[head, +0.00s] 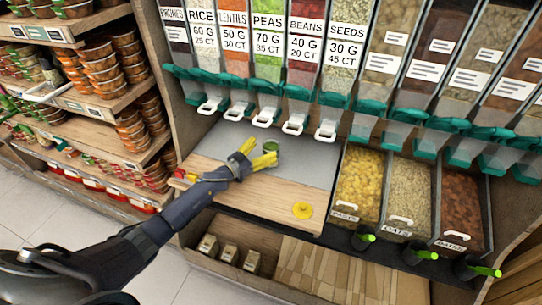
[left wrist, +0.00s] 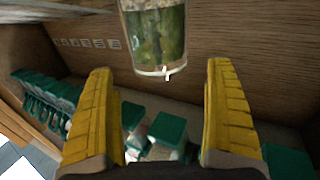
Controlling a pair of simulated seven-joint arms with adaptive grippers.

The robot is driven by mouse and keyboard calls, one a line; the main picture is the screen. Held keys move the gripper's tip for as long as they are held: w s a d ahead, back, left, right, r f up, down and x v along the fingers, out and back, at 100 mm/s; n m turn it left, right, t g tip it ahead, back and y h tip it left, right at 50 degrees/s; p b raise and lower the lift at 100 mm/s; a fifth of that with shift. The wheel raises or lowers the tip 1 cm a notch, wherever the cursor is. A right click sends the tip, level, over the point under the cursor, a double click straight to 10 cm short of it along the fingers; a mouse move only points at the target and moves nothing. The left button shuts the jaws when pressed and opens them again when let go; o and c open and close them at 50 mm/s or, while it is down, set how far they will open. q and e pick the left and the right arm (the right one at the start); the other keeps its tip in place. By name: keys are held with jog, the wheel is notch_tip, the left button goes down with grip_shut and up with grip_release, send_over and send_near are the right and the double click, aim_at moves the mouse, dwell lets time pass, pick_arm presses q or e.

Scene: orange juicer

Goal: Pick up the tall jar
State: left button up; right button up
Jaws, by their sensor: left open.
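A glass jar with green contents (left wrist: 155,38) shows at the top of the left wrist view, cut off by the frame edge. It lies beyond my fingertips, roughly midway between them in that picture. Nothing is held between the fingers. My right gripper is not in view.
A yellow round disc (head: 302,210) lies on the wooden counter (head: 250,195). Labelled dispensers (head: 267,45) with white handles hang behind. Bins of pasta (head: 360,185), oats and dates stand to the right. Shelves of tubs (head: 100,65) are at left. The grey panel around the jar is mostly clear.

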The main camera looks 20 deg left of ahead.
aim_at(271, 144)
pick_arm(q)
jog(key=shift+x, duration=2.05)
jog(key=c, duration=1.7)
